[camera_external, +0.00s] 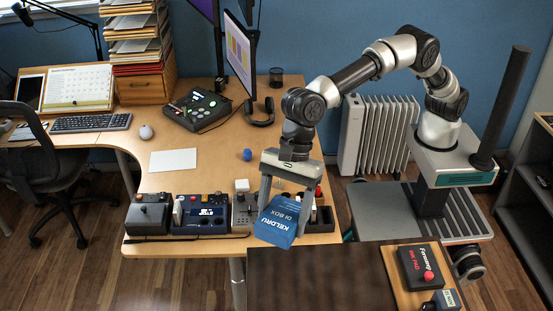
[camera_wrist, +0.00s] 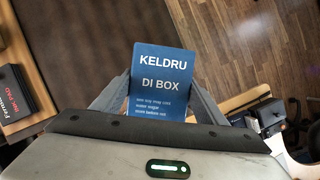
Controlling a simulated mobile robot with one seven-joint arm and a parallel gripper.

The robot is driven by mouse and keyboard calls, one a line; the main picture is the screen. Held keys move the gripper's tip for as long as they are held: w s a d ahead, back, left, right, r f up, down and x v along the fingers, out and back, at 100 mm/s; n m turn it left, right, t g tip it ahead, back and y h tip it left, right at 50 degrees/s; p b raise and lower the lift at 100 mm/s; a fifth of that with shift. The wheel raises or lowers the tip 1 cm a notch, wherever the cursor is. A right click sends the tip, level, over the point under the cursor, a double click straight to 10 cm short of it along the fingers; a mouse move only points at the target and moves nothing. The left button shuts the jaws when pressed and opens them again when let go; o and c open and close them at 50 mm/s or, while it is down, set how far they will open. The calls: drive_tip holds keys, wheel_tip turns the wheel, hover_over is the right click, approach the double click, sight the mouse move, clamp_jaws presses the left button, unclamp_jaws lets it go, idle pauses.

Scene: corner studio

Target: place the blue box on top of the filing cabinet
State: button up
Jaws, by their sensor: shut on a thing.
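The blue box (camera_external: 277,222), marked "KELDRU DI BOX", is between the fingers of my gripper (camera_external: 286,203), tilted, over the desk's front right corner. In the wrist view, my gripper (camera_wrist: 158,98) is shut on the sides of the blue box (camera_wrist: 160,75), whose lettered face is toward the camera. A dark brown flat top (camera_external: 315,282), which seems to be the filing cabinet, is at the bottom in front of the desk. It also shows in the wrist view (camera_wrist: 75,45), beyond the box and to the left. Its front is not in view.
Several control boxes (camera_external: 205,215) line the desk's front edge beside my gripper. A black box with red lettering (camera_external: 417,266) lies on a light wooden board at the dark top's right end. The visible middle of the dark top is bare. A white radiator (camera_external: 378,130) stands behind.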

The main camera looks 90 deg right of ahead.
wheel_tip(320, 180, up, 4)
drive_tip(key=n+p, duration=0.2)
hover_over(317, 283)
drive_tip(key=d, duration=0.1)
drive_tip(key=shift+m, duration=0.3)
drive_tip(key=f, duration=1)
drive_tip(key=shift+s+d, duration=0.1)
drive_tip(key=shift+s, duration=0.1)
drive_tip(key=shift+f, duration=0.15)
drive_tip(key=o, duration=1.4)
drive_tip(key=shift+f, duration=0.1)
drive_tip(key=v, duration=1.2)
drive_tip(key=shift+w+d+b, duration=0.15)
drive_tip(key=shift+d+b, duration=0.1)
drive_tip(key=shift+b, duration=0.1)
